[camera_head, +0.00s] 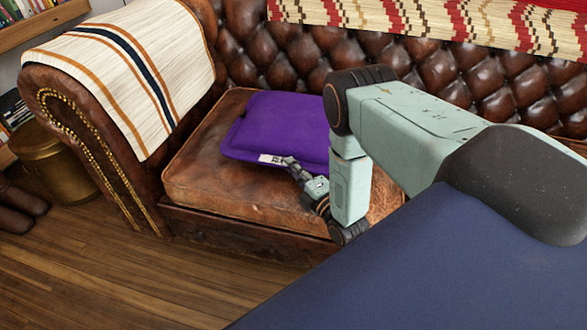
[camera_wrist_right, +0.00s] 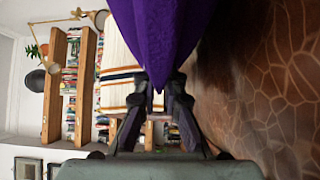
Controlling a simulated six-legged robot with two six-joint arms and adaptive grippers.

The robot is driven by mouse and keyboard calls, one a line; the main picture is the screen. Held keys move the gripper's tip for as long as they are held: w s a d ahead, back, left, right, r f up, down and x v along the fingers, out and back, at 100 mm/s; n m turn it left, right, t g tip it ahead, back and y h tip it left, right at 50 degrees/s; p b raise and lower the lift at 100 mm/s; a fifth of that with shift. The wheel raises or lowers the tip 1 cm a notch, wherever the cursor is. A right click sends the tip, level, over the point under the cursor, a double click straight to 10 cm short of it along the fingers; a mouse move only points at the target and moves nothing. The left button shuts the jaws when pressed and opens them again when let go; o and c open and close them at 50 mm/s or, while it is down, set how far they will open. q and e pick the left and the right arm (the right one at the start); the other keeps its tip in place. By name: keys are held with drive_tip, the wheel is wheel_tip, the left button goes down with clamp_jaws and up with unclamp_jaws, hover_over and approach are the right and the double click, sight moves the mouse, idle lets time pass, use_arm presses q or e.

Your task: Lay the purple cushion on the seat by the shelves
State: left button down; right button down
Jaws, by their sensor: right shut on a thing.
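The purple cushion (camera_head: 285,125) is over the brown leather seat (camera_head: 215,180) at the sofa's left end, lying roughly flat. My right gripper (camera_head: 288,163) is shut on its front edge, by a white label. In the right wrist view the cushion (camera_wrist_right: 160,35) runs away from the closed fingers (camera_wrist_right: 160,88), with the leather close along its right side. I cannot tell whether it rests fully on the seat. My arm hides the cushion's right part. The shelves (camera_wrist_right: 52,88) stand beyond the sofa arm. My left gripper is not in view.
The sofa's rolled arm (camera_head: 85,130) carries a striped throw (camera_head: 130,60). A tufted leather back (camera_head: 260,50) rises behind the seat, with a red patterned blanket (camera_head: 440,20) on top. A brass container (camera_head: 50,160) stands at left. Wooden floor (camera_head: 130,270) is clear in front.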

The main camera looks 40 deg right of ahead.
drive_tip(key=c, duration=1.8)
unclamp_jaws()
drive_tip(key=o, duration=0.4)
drive_tip(key=shift+c, duration=0.2)
drive_tip(key=s+p, duration=0.3)
drive_tip(key=s, duration=0.5)
drive_tip(key=shift+s+a, duration=0.1)
drive_tip(key=shift+s, duration=0.1)
drive_tip(key=shift+s+r+p, duration=0.1)
drive_tip(key=shift+s+p, duration=0.4)
drive_tip(key=shift+p, duration=0.5)
drive_tip(key=s+p, duration=0.1)
drive_tip(key=p, duration=0.3)
drive_tip(key=shift+s, duration=0.15)
drive_tip(key=shift+s+p, duration=0.65)
drive_tip(key=shift+p, duration=0.7)
